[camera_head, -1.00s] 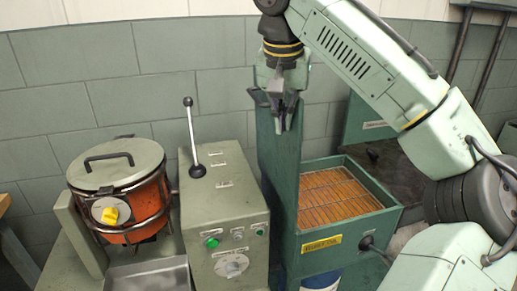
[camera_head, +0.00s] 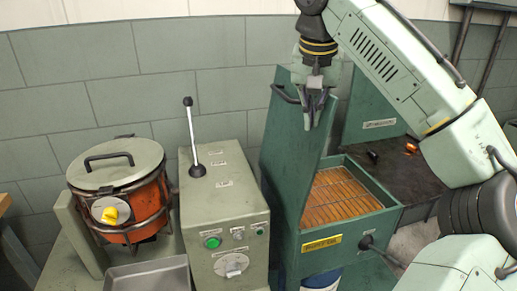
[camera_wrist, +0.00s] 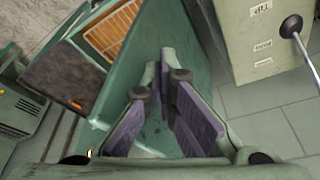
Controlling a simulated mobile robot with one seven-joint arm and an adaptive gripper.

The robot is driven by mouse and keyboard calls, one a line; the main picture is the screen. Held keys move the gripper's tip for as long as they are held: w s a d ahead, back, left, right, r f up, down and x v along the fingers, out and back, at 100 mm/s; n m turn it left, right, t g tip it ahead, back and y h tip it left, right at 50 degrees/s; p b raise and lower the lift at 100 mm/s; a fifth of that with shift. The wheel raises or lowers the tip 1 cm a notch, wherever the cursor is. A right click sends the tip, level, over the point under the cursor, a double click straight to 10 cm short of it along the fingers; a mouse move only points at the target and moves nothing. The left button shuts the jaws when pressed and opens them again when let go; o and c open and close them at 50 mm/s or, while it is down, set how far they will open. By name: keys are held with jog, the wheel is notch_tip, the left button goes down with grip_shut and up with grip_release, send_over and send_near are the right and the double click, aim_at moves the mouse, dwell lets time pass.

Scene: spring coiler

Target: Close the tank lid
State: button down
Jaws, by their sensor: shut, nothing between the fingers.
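The tank (camera_head: 378,222) is a green open-topped box with an orange interior under a wire rack. Its green lid (camera_head: 290,155) stands raised on the tank's left side, leaning slightly right over the opening. A dark handle (camera_head: 284,95) is near the lid's top left. My gripper (camera_head: 314,122) is shut and empty, at the upper part of the lid; I cannot tell whether it touches. In the wrist view, my closed fingers (camera_wrist: 170,75) are in front of the green lid (camera_wrist: 193,50), with the orange tank interior (camera_wrist: 107,32) at upper left.
A grey-green control box (camera_head: 222,212) with an upright lever (camera_head: 192,135) stands left of the tank. Farther left is an orange pot (camera_head: 147,208) with a closed lid. A metal tray (camera_head: 150,276) lies in front of it. A dark surface (camera_head: 400,170) is behind right.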

jog(key=w+d+f, duration=0.1)
jog(key=d, duration=0.5)
jog(key=shift+w, duration=0.3)
jog(key=shift+f, duration=0.1)
dwell(0.3)
jog(key=w+d+f, duration=0.1)
jog(key=d+f, duration=0.1)
jog(key=d, duration=0.3)
jog(key=shift+w+d+f, duration=0.2)
jog(key=shift+w+f, duration=0.05)
dwell(0.4)
jog(key=w+d+f, duration=0.1)
jog(key=d+f, duration=0.2)
jog(key=d, duration=0.2)
jog(key=shift+w+f, duration=0.2)
jog(key=shift+f, duration=0.1)
